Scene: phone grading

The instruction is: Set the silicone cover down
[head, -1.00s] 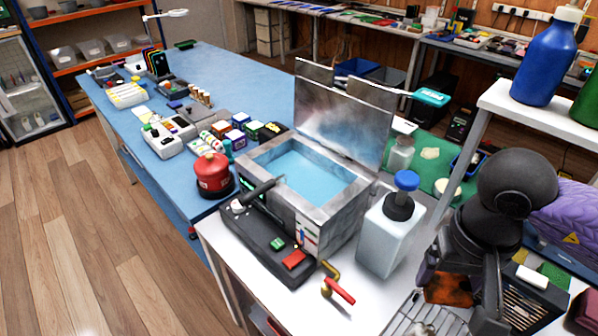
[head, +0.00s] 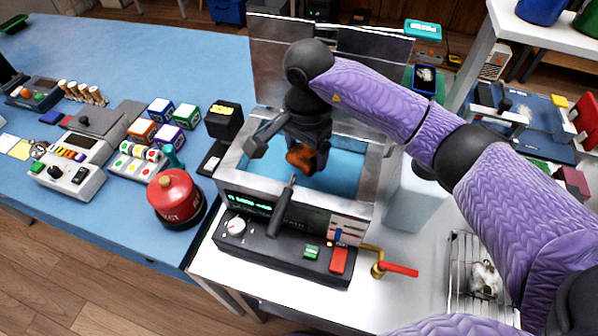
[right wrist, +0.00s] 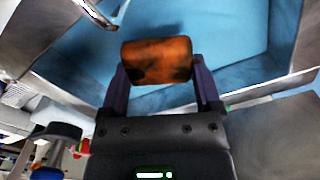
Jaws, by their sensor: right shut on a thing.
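The silicone cover, an orange piece with dark smudges (head: 300,157), is between the fingers of my right gripper (head: 309,150). It also shows in the right wrist view (right wrist: 157,60), clamped between both fingertips. My right gripper is shut on it and points down over the open tank of the ultrasonic bath (head: 367,205). Blue liquid (head: 345,172) lies below it; I cannot tell whether the cover touches the liquid. The fingers hide part of the cover. My left gripper is not in view.
The bath's raised metal lid (head: 275,65) stands behind the tank. A black handle (head: 283,210) sticks up at its front. A wire basket (head: 470,265) holds a pale crumpled thing.

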